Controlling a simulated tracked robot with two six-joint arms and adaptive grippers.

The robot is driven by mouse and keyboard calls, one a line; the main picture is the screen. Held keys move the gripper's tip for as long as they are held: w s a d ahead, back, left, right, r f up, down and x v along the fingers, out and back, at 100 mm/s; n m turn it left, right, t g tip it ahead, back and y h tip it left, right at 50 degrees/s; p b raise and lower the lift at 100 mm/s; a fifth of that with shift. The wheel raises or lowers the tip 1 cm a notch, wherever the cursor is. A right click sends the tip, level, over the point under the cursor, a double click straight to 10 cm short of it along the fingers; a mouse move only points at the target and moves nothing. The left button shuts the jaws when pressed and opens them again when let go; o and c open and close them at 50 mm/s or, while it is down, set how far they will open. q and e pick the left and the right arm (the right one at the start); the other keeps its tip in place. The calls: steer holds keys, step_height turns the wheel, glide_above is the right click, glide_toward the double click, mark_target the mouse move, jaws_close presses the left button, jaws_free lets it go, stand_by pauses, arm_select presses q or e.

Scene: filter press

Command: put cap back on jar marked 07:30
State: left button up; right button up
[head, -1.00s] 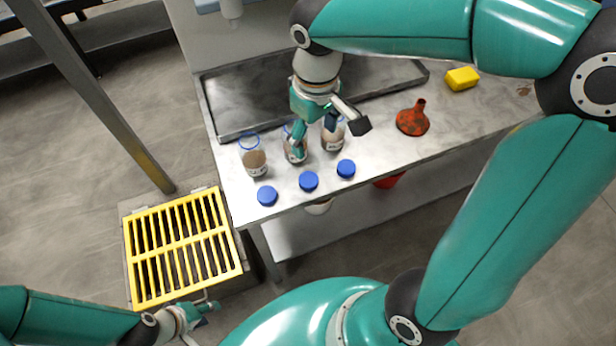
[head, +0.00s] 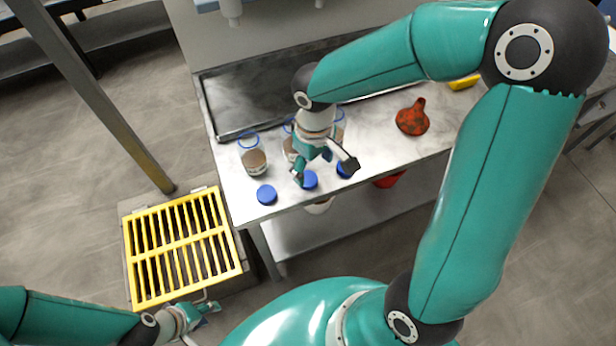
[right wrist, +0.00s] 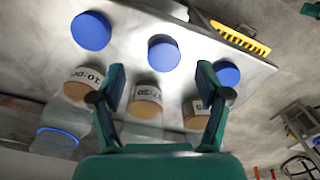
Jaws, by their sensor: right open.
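Three open jars with brown contents stand in a row on the bench; the left jar (head: 254,160) shows clearly in the head view, the others are partly hidden by my right arm. In the right wrist view the middle jar (right wrist: 146,100) has a blurred label that seems to read 07:30, and the left jar (right wrist: 84,85) reads 10:00. Three blue caps lie before the jars: left cap (head: 266,195), middle cap (head: 310,180) and a partly covered right cap (head: 343,170). My right gripper (head: 326,172) is open and empty above the middle cap (right wrist: 164,54). My left gripper (head: 207,308) is low, away from the bench.
A red funnel (head: 412,118) and a yellow block (head: 464,82) are on the bench's right side. A dark metal tray (head: 240,95) lies behind the jars. A yellow grate (head: 182,247) is on the floor at left. The bench's front edge is close to the caps.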

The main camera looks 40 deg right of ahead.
mark_target(310, 180)
steer(key=f, duration=0.5)
steer(key=shift+w+a, duration=0.25)
steer(key=c, duration=0.8)
